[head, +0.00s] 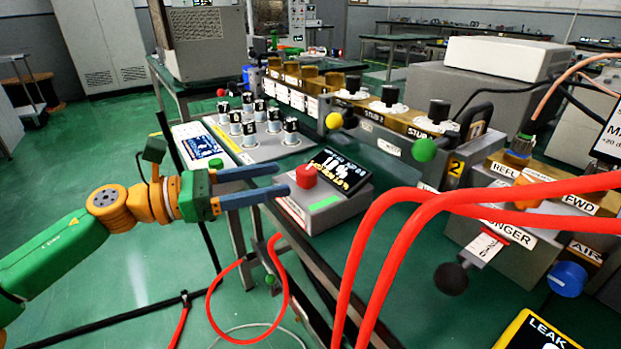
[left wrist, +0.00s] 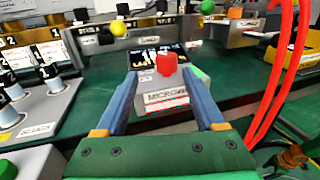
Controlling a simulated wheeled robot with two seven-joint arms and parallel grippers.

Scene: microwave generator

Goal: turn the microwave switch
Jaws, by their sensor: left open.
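The microwave switch is a red knob (head: 306,176) on top of a small grey box (head: 345,208) with a dark display and a green patch. The box sits at the near edge of the green table. In the left wrist view the red knob (left wrist: 166,64) shows ahead, with a partly readable "MICROW…" label (left wrist: 168,97) on the box front. My left gripper (head: 282,179) is open and empty. Its two blue fingers point at the knob from the left, with the tips just short of it. In the left wrist view the knob appears between the fingertips, slightly beyond them.
A panel with several black-and-silver knobs (head: 262,143) stands behind the gripper. A stub tuner rail (head: 380,118) with yellow and green balls runs behind the box. Thick red cables (head: 395,235) arch in front on the right. A plunger unit (head: 520,245) stands farther right.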

